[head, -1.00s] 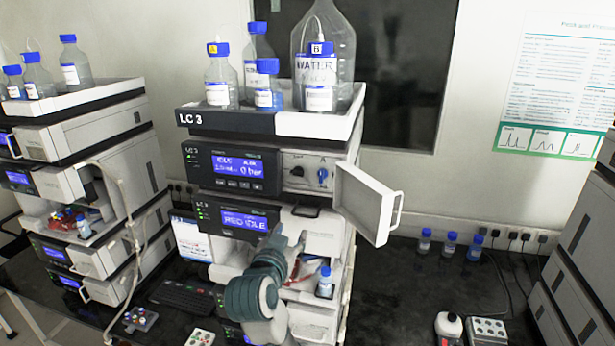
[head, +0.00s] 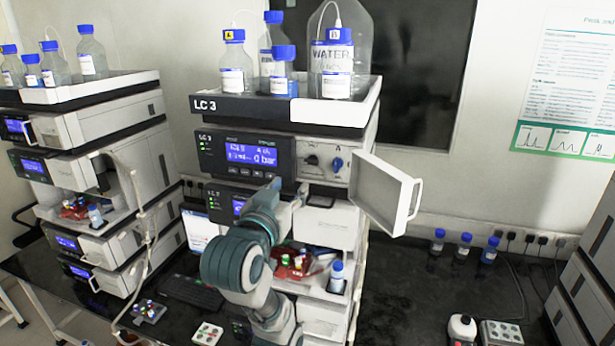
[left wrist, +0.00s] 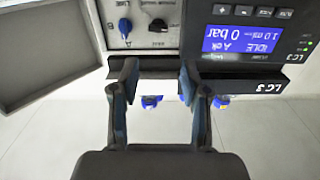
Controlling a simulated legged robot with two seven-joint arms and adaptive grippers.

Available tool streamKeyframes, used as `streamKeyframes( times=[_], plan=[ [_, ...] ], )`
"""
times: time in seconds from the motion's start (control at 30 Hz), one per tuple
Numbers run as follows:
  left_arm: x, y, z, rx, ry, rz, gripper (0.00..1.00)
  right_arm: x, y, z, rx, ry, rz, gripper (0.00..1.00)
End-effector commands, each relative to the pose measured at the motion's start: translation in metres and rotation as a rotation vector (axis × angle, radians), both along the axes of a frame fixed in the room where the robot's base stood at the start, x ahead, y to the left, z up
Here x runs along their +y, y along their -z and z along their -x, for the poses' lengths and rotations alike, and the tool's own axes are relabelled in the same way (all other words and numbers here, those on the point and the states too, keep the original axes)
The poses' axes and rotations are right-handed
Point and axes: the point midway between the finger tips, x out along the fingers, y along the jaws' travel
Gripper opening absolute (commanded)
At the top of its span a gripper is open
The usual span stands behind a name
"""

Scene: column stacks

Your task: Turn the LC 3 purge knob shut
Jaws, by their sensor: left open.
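The LC 3 pump module (head: 245,153) has a lit display reading 0 bar. To its right, on a pale panel, are a black knob (head: 311,160) and a blue knob (head: 337,164); their small labels are unreadable, so I cannot tell which is for purging. The upside-down left wrist view shows the black knob (left wrist: 158,25) and the blue knob (left wrist: 125,27). My left gripper (head: 287,191) is open and empty, in front of and below the panel, apart from both knobs. Its two fingers (left wrist: 158,75) show in the wrist view. My right gripper is not in view.
An open white door (head: 385,194) with a handle sticks out right of the panel. Capped bottles (head: 283,72) stand in the tray (head: 310,112) on top. Below is an open bay with a small bottle (head: 336,280).

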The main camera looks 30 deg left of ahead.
Motion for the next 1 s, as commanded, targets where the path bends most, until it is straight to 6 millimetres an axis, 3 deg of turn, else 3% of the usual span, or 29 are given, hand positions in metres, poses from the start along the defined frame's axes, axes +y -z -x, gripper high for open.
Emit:
streamKeyframes(
  times=[0.07,0.2,0.5,0.7,1.0],
  plan=[
    [0.003,0.009,-0.010,0.002,-0.003,-0.001,0.46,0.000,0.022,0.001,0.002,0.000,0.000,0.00],
    [0.010,0.000,-0.044,0.008,0.000,0.003,0.46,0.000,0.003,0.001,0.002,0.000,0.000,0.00],
    [0.025,-0.002,-0.102,0.002,0.000,0.003,0.46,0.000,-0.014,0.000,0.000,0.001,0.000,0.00],
    [0.029,0.000,-0.119,0.000,0.000,0.002,0.46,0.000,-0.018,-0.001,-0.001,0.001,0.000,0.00],
    [0.030,0.001,-0.122,0.000,0.000,0.001,0.46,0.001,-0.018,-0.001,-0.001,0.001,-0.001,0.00]
  ],
)
